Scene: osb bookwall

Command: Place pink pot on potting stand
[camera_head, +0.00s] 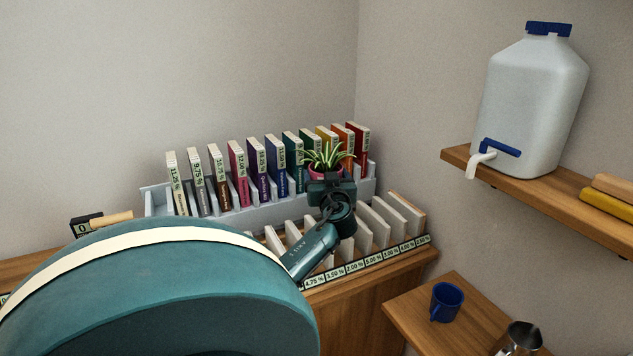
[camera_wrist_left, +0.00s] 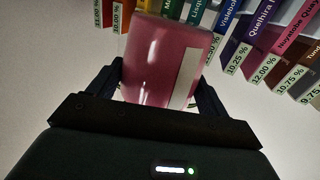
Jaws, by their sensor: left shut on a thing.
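The pink pot (camera_head: 312,172) holds a green and white striped plant (camera_head: 325,155). It is in front of the right part of the book row and is partly hidden by my gripper. My left gripper (camera_head: 330,182) is shut on the pot. In the left wrist view the glossy pink pot (camera_wrist_left: 160,62) sits between the two dark fingers, with a pale patch on its right side. I cannot pick out a potting stand in either view. My right gripper is not in view.
A grey rack (camera_head: 158,200) holds a row of upright coloured books (camera_head: 271,165). Paler books stand in front on the wooden cabinet (camera_head: 375,285). At right, a shelf (camera_head: 458,158) holds a water jug (camera_head: 537,100). A blue mug (camera_head: 446,302) and a metal cup (camera_head: 522,338) stand below.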

